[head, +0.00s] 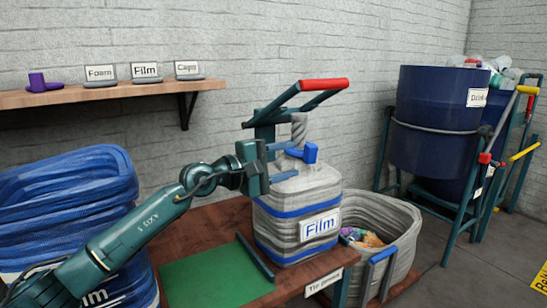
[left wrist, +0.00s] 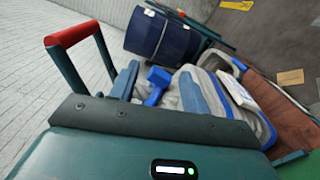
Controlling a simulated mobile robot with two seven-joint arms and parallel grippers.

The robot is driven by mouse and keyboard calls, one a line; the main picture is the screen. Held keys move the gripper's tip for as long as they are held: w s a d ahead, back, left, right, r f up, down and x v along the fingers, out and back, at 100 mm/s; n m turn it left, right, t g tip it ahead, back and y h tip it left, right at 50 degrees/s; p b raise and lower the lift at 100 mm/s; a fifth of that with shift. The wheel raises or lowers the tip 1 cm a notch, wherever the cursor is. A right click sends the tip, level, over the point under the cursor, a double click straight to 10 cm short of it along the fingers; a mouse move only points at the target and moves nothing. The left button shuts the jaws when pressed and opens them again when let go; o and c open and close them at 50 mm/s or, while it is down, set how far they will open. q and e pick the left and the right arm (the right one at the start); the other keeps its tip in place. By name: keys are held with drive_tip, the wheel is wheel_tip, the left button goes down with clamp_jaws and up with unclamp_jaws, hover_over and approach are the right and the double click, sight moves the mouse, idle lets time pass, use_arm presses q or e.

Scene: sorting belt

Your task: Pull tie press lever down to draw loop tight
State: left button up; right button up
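The tie press lever with its red grip (head: 323,85) stands raised, tilted up to the right above the sack. Its red grip also shows at the upper left of the left wrist view (left wrist: 72,36). A grey, blue-banded sack labelled Film (head: 290,190) stands below, its twisted neck (head: 299,128) rising towards the lever. A blue piece (head: 302,153) sits by the neck; a tie loop is not clearly visible. My left gripper (head: 284,161) is open, below the lever and beside the neck. The blue piece also shows ahead of it in the left wrist view (left wrist: 158,83). My right gripper is out of view.
A brown bench (head: 205,232) with a green mat (head: 205,276) carries the sack. A grey basket (head: 400,245) with waste stands at its right. Blue sacks (head: 70,185) crowd the left. Dark blue drums (head: 435,110) stand at the back right. A wall shelf holds label signs.

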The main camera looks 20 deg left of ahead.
use_arm(q)
drive_tip(key=shift+v, duration=1.65)
drive_tip(key=shift+r, duration=0.1)
drive_tip(key=shift+d, duration=0.1)
